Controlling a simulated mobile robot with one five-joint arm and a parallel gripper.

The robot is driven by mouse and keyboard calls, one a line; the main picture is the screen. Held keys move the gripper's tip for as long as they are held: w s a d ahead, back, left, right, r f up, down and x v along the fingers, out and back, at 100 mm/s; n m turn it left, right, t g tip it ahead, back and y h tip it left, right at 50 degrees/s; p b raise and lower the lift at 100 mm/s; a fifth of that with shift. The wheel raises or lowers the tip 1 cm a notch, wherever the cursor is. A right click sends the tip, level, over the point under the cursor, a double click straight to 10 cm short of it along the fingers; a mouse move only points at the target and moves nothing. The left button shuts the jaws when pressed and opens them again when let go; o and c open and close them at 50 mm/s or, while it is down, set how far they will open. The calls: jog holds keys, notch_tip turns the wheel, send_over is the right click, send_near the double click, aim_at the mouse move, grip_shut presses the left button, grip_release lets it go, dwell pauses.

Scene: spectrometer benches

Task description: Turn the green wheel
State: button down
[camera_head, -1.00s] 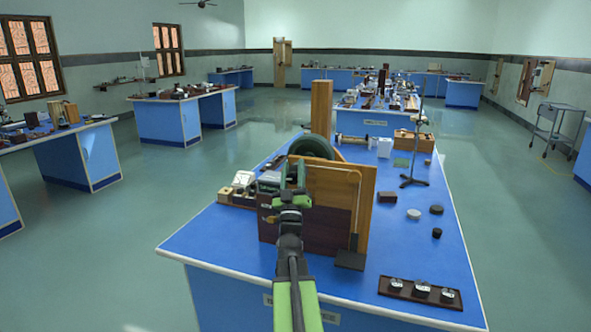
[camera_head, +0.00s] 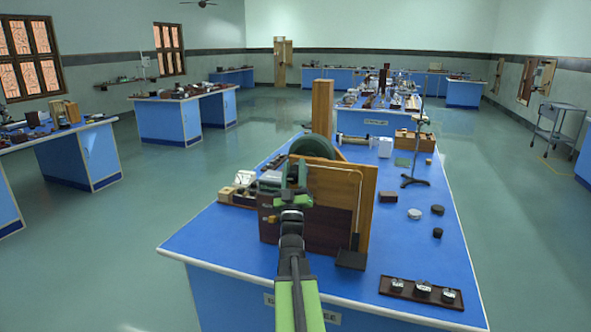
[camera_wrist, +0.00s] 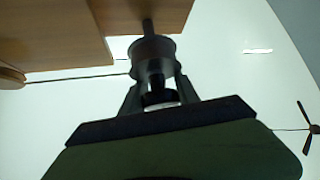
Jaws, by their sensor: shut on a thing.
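The green wheel (camera_head: 313,145) is a dark green round piece. It shows above the top edge of an upright wooden board on the near bench, and its lower part is hidden. My gripper (camera_head: 293,172) is in front of the board's left part, just below and left of the wheel's visible rim. In the wrist view my gripper (camera_wrist: 155,92) is shut on a dark round knob (camera_wrist: 152,47), with a finger on each side. A thin shaft runs from the knob to a wooden piece. I cannot tell how the knob joins the wheel.
The wooden board (camera_head: 345,195) stands upright on the blue bench (camera_head: 220,235), with a tall wooden post (camera_head: 322,108) behind it. A stand (camera_head: 415,160) and small blocks are to the right. A dark tray (camera_head: 420,291) with round pieces lies at the front right.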

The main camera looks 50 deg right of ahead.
jog(key=shift+w+a, duration=0.1)
jog(key=shift+a, duration=0.05)
jog(key=c, duration=0.9)
grip_release()
jog(key=shift+a, duration=0.1)
